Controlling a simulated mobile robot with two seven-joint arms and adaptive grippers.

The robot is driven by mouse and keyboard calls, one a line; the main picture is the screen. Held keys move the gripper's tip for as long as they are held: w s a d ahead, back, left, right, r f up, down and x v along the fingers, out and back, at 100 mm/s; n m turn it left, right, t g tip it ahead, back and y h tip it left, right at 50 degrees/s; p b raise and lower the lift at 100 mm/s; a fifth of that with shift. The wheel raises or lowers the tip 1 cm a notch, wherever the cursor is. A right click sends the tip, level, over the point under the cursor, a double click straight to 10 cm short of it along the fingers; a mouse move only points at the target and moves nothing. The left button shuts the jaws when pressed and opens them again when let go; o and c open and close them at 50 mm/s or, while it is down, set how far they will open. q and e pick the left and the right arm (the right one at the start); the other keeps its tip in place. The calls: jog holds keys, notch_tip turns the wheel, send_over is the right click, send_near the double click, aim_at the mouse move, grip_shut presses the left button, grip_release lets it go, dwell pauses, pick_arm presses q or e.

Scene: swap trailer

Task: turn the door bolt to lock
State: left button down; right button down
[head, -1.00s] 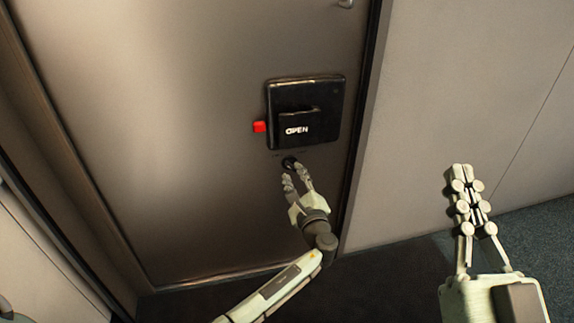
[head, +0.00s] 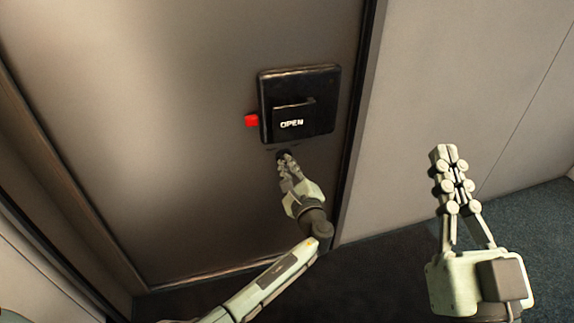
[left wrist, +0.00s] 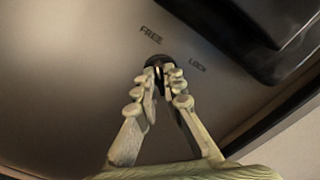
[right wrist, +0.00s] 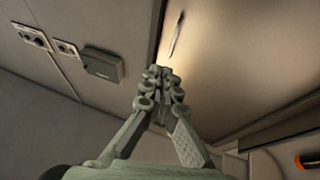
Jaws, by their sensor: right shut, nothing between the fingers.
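The door bolt is a small round black knob (left wrist: 158,60) low on the door, in the left wrist view. The printed words FREE and LOCK sit to its upper left and right. In the head view the bolt (head: 283,153) shows just below the black handle plate, partly hidden by my fingers. My left gripper (head: 287,162) is at the bolt, one finger on each side, closed on it; it also shows in the left wrist view (left wrist: 161,74). My right gripper (head: 444,156) is shut and empty, held in the air right of the door.
The door (head: 170,140) meets a plain wall panel (head: 450,60) on the right. Dark floor (head: 370,285) lies below, with open room around my right gripper.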

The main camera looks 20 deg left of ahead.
dwell(0.3)
pick_arm(q)
jog(key=shift+r, duration=0.1)
pick_arm(e)
jog(key=w+d+f+g+h+p, duration=0.1)
jog(key=d+f+g+h+p, duration=0.2)
jog(key=f, duration=0.5)
jog(key=d+f+g+h+p, duration=0.1)
jog(key=d+f+g+h, duration=0.1)
jog(key=d+f+g, duration=0.45)
jog(key=s+d+f+m+g+h+p, duration=0.2)
jog(key=s+d+f+g+h+p, duration=0.25)
jog(key=s+d+f+g, duration=0.55)
pick_arm(q)
jog(key=shift+w+d+m+p, duration=0.1)
jog(key=shift+m+p, duration=0.45)
jog(key=shift+m, duration=2.5)
jog(key=shift+w+d+m+p, duration=0.1)
jog(key=shift+m+p, duration=0.5)
jog(key=shift+m, duration=2.4)
jog(key=shift+w+d+m+p, duration=0.1)
jog(key=shift+m+p, duration=0.45)
jog(key=shift+m, duration=2.5)
pick_arm(e)
notch_tip(320, 180, down, 11)
jog(key=t, duration=0.1)
jog(key=shift+s+a, duration=0.25)
jog(key=shift+s, duration=0.2)
